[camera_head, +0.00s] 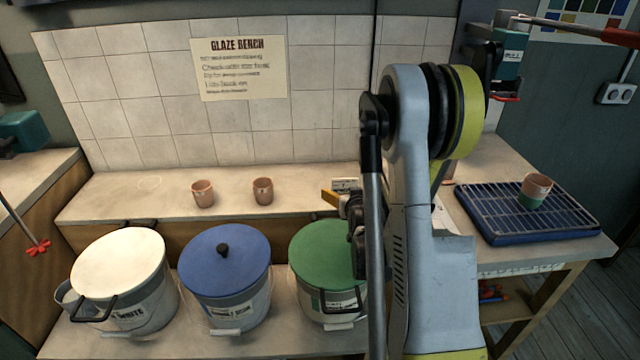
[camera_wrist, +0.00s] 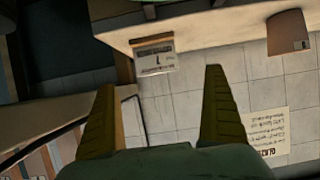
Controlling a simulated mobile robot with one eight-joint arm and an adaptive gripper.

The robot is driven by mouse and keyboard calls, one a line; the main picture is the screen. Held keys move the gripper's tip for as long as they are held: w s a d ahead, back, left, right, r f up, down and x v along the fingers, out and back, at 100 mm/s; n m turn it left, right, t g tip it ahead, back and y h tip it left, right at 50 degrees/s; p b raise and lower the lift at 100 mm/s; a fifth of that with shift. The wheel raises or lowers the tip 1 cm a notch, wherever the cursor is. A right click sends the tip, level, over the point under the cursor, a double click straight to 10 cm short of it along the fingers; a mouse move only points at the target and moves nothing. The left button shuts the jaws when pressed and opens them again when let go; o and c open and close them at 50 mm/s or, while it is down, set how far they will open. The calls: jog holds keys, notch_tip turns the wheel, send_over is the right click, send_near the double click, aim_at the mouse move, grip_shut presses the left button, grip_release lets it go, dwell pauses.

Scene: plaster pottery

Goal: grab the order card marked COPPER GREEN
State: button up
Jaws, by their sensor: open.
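A small white card (camera_wrist: 153,56) with dark print shows in the wrist view, just beyond and between my fingertips, by the edge of a pale shelf. Its words are too small to read, so I cannot tell whether it says COPPER GREEN. A white card (camera_head: 345,184) also shows in the head view on the back shelf, partly hidden by my gripper. My gripper (camera_wrist: 160,80) is open, its two yellow-tipped fingers spread with nothing between them. In the head view my gripper (camera_head: 334,198) is mostly hidden by my arm.
White, blue and green-lidded buckets (camera_head: 120,262) (camera_head: 226,262) (camera_head: 325,254) stand below the shelf (camera_head: 120,195). Two clay cups (camera_head: 203,194) (camera_head: 263,191) stand left of my gripper. A cup (camera_head: 536,188) sits on a rack (camera_head: 500,215) at right. A GLAZE BENCH sign (camera_head: 240,70) hangs behind.

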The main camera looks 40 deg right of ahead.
aim_at(345, 183)
jog(key=p+x, duration=0.2)
jog(key=x, duration=0.3)
jog(key=shift+w+d+f+p, duration=0.2)
jog(key=shift+d+p, duration=0.1)
jog(key=shift+d, duration=0.1)
jog(key=b+x, duration=0.2)
jog(key=x, duration=0.2)
jog(key=shift+w+d+f, duration=0.1)
jog(key=shift+d, duration=0.15)
jog(key=shift+w+d+b, duration=0.25)
jog(key=shift+w+b, duration=0.1)
jog(key=shift+w, duration=0.05)
jog(key=c, duration=1.1)
